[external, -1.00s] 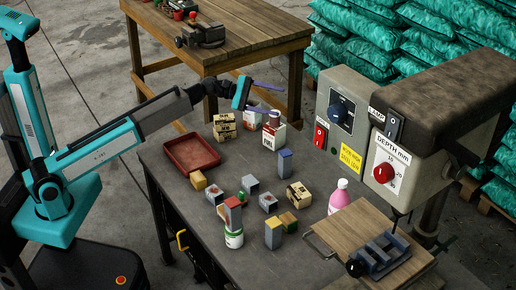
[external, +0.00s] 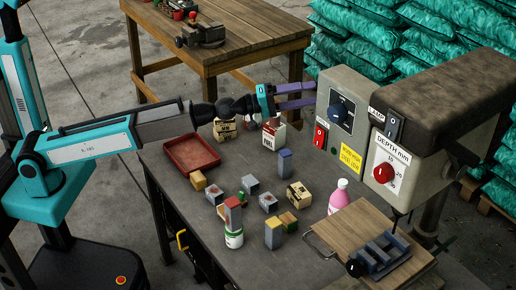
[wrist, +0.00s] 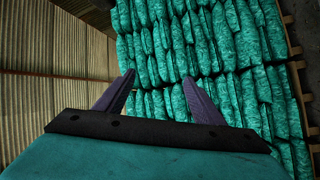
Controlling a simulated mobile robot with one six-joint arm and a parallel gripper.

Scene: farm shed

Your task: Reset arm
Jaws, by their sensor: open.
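My teal arm reaches from the left across the back of the dark workbench (external: 185,225). My gripper (external: 312,94) is open and empty, with its purple fingers pointing right, above the bench's back edge and close to the grey control box (external: 345,112). In the wrist view the two fingers (wrist: 160,98) stand apart with nothing between them, facing the stacked teal sacks. My gripper and forearm partly hide the boxes at the back of the bench.
A drill press (external: 425,100) stands at the right. A wooden table (external: 225,50) and teal sacks (external: 380,30) stand behind.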

